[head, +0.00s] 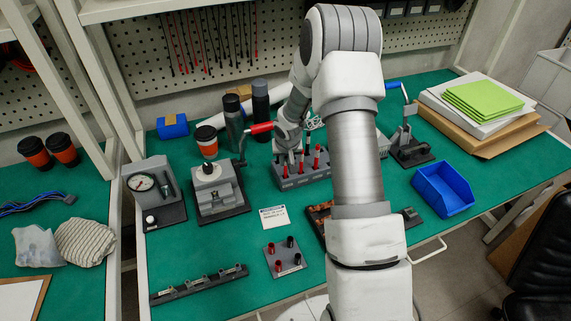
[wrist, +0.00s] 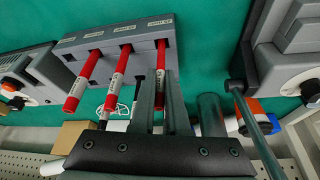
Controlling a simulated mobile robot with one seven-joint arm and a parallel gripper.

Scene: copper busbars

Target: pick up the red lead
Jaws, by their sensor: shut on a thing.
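A grey block (head: 301,181) with several upright red leads (head: 316,160) stands in the middle of the green bench. In the wrist view the block (wrist: 115,48) has white labels, and three red leads stick out of it in a row. My gripper (head: 291,156) is over the block, partly hidden by my own arm in the head view. In the wrist view my gripper (wrist: 161,82) is shut on the rightmost red lead (wrist: 161,60), whose far end is still at the block. The other two leads (wrist: 117,75) stand free to the left of the fingers.
A press with a red handle (head: 216,190) and a gauge unit (head: 146,186) stand left of the block. Dark bottles and a cup are behind. A blue bin (head: 443,189) is at the right. A small plate with red and black posts (head: 285,257) lies in front.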

